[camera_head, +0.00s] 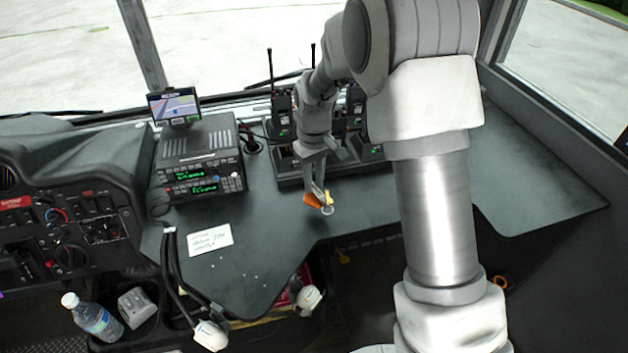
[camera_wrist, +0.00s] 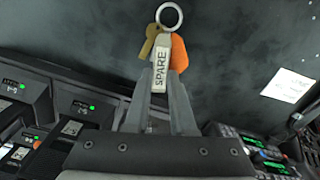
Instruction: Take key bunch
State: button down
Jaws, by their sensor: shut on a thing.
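The key bunch (camera_wrist: 179,52) has a metal ring, a brass key, an orange fob and a white tag reading SPARE. In the wrist view it sits between the fingers of my gripper (camera_wrist: 164,85), with the ring beyond the fingertips. In the head view the orange fob of the key bunch (camera_head: 312,200) and the ring show at the tips of my gripper (camera_head: 318,192), over the dark dashboard top. My gripper is shut on the bunch. I cannot tell whether the bunch still touches the surface.
A radio unit (camera_head: 200,160) with a small screen (camera_head: 174,106) stands left of my gripper. A charger rack (camera_head: 290,168) with handheld radios stands behind it. A white note (camera_head: 209,239) lies on the dashboard. A bottle (camera_head: 92,317) stands lower left. The dashboard right of my arm is clear.

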aim_at(314, 188)
jog(key=shift+r+p, duration=1.5)
jog(key=shift+r, duration=0.75)
